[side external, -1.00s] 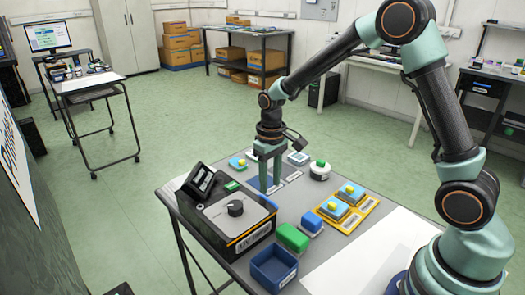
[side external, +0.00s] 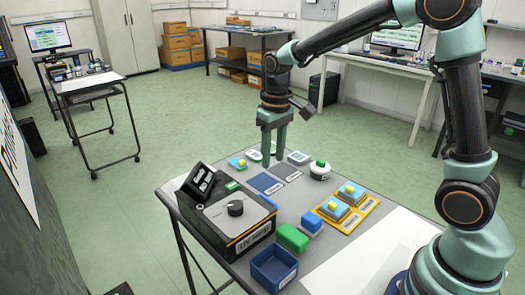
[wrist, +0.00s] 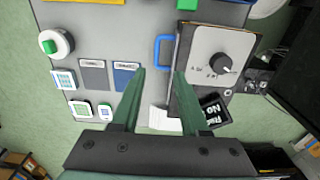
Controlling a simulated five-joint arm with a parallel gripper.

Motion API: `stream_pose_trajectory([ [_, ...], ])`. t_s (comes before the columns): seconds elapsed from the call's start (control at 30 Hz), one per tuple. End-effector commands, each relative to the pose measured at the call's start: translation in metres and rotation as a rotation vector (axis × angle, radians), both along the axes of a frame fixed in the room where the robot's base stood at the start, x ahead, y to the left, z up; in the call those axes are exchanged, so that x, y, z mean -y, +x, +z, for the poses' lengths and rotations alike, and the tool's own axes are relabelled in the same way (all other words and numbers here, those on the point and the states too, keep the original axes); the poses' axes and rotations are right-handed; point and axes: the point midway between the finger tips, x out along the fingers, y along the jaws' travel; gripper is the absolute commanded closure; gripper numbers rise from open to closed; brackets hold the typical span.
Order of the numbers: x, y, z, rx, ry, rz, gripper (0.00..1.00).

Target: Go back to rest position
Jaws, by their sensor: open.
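My gripper (side external: 274,153) is open and empty, pointing down above the back part of the grey table (side external: 258,205). Its two green fingers also show in the wrist view (wrist: 160,72), apart with nothing held between them. In the side view a dark blue pad (side external: 265,184) lies bare on the table below and left of the fingertips, with a grey pad (side external: 286,173) beside it. In the wrist view both the blue pad (wrist: 125,77) and the grey pad (wrist: 93,75) lie left of the fingers.
A black machine with a dial (side external: 235,208) stands at the table's left. An orange tray (side external: 362,213) holds blue blocks with yellow tops. A green block (side external: 292,238), a blue open box (side external: 273,267) and a white round item with a green top (side external: 319,168) stand around. Air above the table is free.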

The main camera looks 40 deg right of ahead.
Motion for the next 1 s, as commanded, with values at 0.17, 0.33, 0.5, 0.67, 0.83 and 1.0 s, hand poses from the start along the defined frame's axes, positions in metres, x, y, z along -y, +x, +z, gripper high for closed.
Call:
stream_pose_trajectory([
  [0.17, 0.001, -0.028, 0.039, 0.103, 0.000, -0.001, 0.56],
  [0.33, 0.002, -0.059, 0.065, 0.203, 0.000, -0.001, 0.56],
  [0.5, 0.003, -0.092, 0.080, 0.302, 0.001, -0.002, 0.56],
  [0.67, 0.004, -0.117, 0.084, 0.384, 0.001, -0.002, 0.56],
  [0.83, 0.004, -0.132, 0.083, 0.439, 0.000, -0.002, 0.56],
  [1.0, 0.004, -0.136, 0.082, 0.454, 0.000, -0.002, 0.56],
])
